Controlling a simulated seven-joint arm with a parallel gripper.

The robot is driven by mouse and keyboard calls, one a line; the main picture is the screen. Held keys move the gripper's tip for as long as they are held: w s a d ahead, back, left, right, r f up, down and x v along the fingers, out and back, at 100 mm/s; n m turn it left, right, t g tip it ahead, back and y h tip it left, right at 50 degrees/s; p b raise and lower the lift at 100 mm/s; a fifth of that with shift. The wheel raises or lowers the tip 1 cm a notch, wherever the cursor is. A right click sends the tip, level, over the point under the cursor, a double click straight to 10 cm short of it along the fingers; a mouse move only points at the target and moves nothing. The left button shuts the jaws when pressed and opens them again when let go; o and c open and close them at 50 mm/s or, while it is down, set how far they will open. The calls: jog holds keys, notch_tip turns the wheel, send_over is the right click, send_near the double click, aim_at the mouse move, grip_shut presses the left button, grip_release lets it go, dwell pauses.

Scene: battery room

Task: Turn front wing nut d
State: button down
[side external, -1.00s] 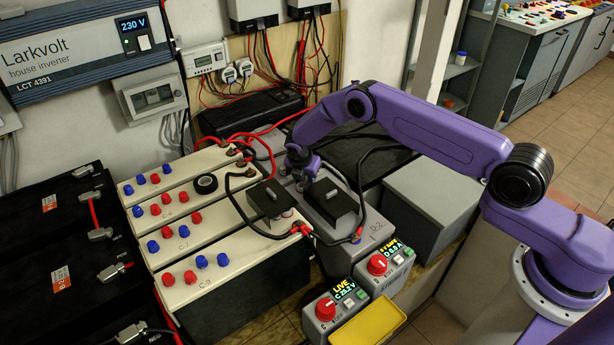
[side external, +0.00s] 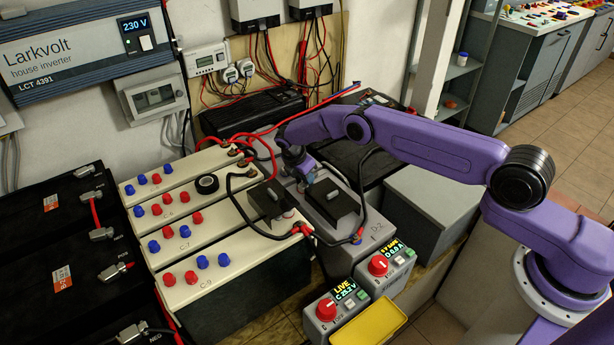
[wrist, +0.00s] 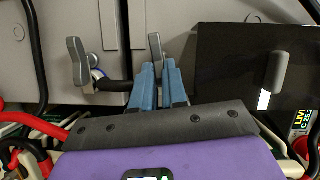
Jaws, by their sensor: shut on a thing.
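In the wrist view my gripper (wrist: 158,72) has its two blue fingers closed together on an upright grey metal wing (wrist: 155,45), which sticks out beyond the fingertips. To its left stands another grey metal wing (wrist: 77,60) near a bolt, with a dark bar between it and the fingers. I cannot tell whether both wings belong to one nut, and no letter d shows. In the side view my gripper (side external: 306,180) is low over the grey battery (side external: 340,245) marked D-2, behind its black cover (side external: 331,201). The wing nut itself is hidden there.
White batteries (side external: 175,213) with red and blue caps stand to the left, with a second black cover (side external: 267,201). Black cables (side external: 364,185) loop close to my gripper. Two control boxes (side external: 335,308) with red knobs and a yellow tray (side external: 366,328) sit in front.

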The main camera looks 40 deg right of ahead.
dwell(0.3)
jog(key=c, duration=1.4)
grip_release()
jog(key=shift+c, duration=0.2)
jog(key=shift+r, duration=0.1)
jog(key=w+v, duration=0.1)
jog(key=v, duration=1.6)
jog(key=shift+s, duration=0.25)
jog(key=shift+r, duration=0.15)
